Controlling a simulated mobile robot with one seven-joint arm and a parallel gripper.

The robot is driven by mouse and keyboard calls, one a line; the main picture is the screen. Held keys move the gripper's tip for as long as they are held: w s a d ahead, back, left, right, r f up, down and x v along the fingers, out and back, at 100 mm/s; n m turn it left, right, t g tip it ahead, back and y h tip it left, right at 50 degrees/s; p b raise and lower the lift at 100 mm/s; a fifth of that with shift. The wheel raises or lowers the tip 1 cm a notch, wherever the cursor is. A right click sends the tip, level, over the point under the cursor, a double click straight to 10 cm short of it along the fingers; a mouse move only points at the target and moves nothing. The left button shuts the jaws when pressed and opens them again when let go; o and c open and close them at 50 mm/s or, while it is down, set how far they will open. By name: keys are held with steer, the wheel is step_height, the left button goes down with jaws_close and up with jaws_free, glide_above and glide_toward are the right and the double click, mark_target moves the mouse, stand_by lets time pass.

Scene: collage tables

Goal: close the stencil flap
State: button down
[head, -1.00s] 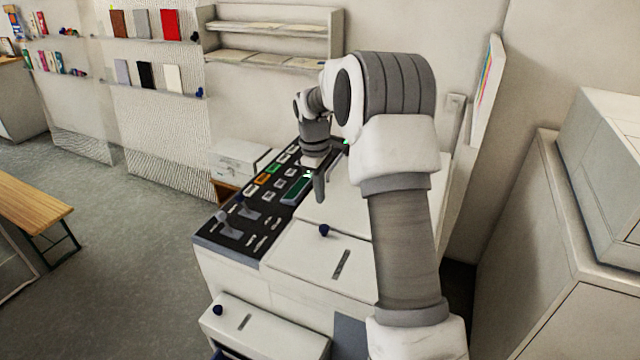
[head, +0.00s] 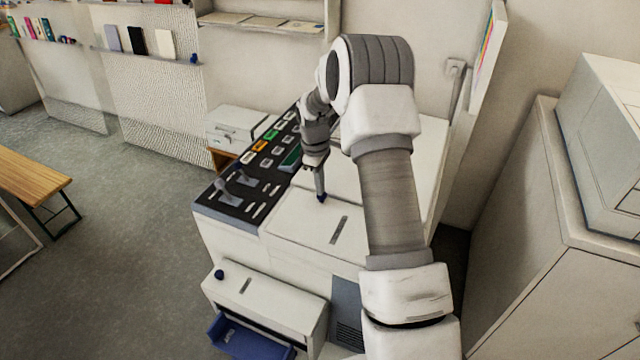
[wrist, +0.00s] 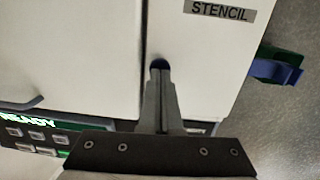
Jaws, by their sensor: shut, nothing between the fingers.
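The stencil flap (head: 300,223) is a white panel on top of the white machine, with a dark blue knob near its back left and a dark label strip. It looks flat and level with the top around it. In the wrist view the flap (wrist: 210,60) carries a grey label reading STENCIL. My gripper (head: 321,194) is shut and empty, pointing down with its fingertips at the knob. In the wrist view the shut fingers (wrist: 162,80) partly cover the knob (wrist: 160,64). I cannot tell whether they touch it.
A black control panel (head: 240,190) with levers and coloured buttons runs along the machine's left side. A lower white unit (head: 265,298) with its own blue knob juts out at the front, above a blue tray (head: 240,338). A tall cabinet (head: 520,230) stands at right.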

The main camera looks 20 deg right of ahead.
steer(key=shift+w+d+f+b, duration=0.1)
steer(key=shift+d+f+b, duration=0.05)
steer(key=shift+f+b, duration=0.65)
steer(key=shift+f, duration=0.35)
steer(key=shift+s, duration=0.2)
step_height(320, 180, up, 18)
steer(key=a+f+b, duration=0.1)
steer(key=s+a+r+m+t, duration=0.2)
steer(key=s+a+r, duration=0.3)
steer(key=s+r, duration=0.3)
steer(key=s+a+m+t, duration=0.1)
steer(key=s+a+m, duration=0.2)
steer(key=s, duration=0.9)
steer(key=s+a+m+t, duration=0.2)
steer(key=s+a+m, duration=0.1)
steer(key=s, duration=0.9)
steer(key=shift+s+r+m+t+y, duration=0.15)
steer(key=shift+s+m+t+y, duration=0.15)
steer(key=shift+m+y, duration=0.15)
